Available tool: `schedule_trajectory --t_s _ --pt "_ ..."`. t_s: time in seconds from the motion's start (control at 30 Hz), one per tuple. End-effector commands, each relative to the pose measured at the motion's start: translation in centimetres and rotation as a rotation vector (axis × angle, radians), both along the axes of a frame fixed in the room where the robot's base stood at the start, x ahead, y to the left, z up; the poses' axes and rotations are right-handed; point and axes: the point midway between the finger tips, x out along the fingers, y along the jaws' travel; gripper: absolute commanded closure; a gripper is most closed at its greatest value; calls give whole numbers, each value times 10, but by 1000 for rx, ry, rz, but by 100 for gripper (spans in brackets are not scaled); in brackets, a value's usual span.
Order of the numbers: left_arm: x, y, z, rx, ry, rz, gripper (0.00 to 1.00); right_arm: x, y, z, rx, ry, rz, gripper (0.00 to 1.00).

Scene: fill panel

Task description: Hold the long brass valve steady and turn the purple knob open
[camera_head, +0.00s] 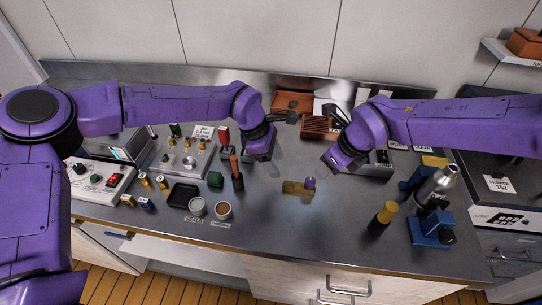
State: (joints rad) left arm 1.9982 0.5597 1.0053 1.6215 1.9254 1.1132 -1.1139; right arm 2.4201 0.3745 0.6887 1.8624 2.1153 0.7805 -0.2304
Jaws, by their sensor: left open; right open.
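The long brass valve (294,188) lies on the middle of the grey bench.
A yellow-topped black bottle (383,217) and a blue vise (431,229) stand right.

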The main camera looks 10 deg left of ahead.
Motion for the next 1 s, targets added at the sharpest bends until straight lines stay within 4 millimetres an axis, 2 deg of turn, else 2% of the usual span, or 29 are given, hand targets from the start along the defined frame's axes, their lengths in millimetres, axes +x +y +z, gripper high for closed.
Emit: schedule_trajectory --t_s 0.2,0.4,0.53,0.77,0.8,0.97,1.0 --pt "-2 -18 -45 3 6 -2 43 0 0 0 0 0 0 57" --pt "-1 -30 -75 2 6 1 43 0 0 0 0 0 0 57" --pt "-1 -33 -83 1 4 3 43 0 0 0 0 0 0 57" --pt "-1 -34 -84 1 4 3 43 0 0 0 0 0 0 57" --pt "-1 -34 -84 1 4 3 49 0 0 0 0 0 0 57" --pt "-1 -34 -84 1 4 3 100 0 0 0 0 0 0 57" --pt "-1 -34 -84 1 4 3 100 0 0 0 0 0 0 57"
